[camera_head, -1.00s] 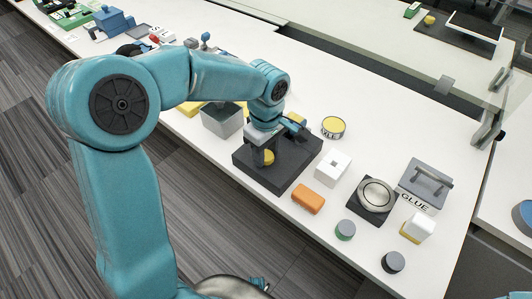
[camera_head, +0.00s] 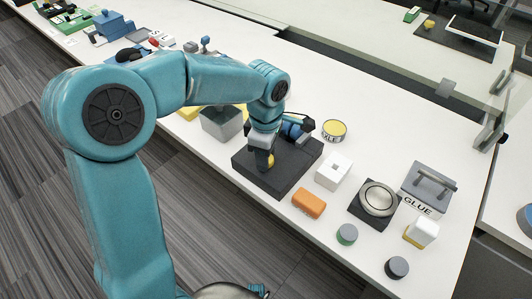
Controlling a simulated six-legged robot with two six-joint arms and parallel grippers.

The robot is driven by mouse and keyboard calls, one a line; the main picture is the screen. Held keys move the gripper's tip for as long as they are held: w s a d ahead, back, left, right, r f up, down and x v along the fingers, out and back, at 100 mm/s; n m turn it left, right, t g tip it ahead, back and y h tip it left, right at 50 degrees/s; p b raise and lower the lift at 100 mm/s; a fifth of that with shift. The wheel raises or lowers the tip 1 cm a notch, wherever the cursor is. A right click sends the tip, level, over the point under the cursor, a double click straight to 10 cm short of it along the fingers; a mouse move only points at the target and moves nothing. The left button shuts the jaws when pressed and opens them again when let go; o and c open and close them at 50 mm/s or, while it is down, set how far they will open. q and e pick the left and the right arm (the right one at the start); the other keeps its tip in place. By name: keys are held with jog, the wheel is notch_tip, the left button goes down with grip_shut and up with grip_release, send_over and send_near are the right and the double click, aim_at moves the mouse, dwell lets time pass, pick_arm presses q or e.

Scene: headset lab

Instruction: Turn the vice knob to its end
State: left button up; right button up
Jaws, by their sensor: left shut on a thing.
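The dark vice base (camera_head: 291,172) lies flat near the front edge of the white bench. A blue and dark vice part (camera_head: 297,126) stands at its back right. My right gripper is out of view.
Right of the base stand a white block (camera_head: 334,172), an orange block (camera_head: 309,203), a round metal disc on a dark plate (camera_head: 378,199), and a grey box with a handle (camera_head: 428,187). A yellow-topped tin (camera_head: 334,129) is behind. A grey bin (camera_head: 221,123) stands left.

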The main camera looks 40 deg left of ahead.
pick_arm(q)
jog(key=shift+r, duration=0.1)
jog(key=o, duration=1)
jog(key=shift+o, duration=0.2)
notch_tip(320, 180, up, 16)
jog(key=p, duration=0.3)
jog(key=shift+r+p, duration=0.15)
jog(key=shift+p, duration=0.2)
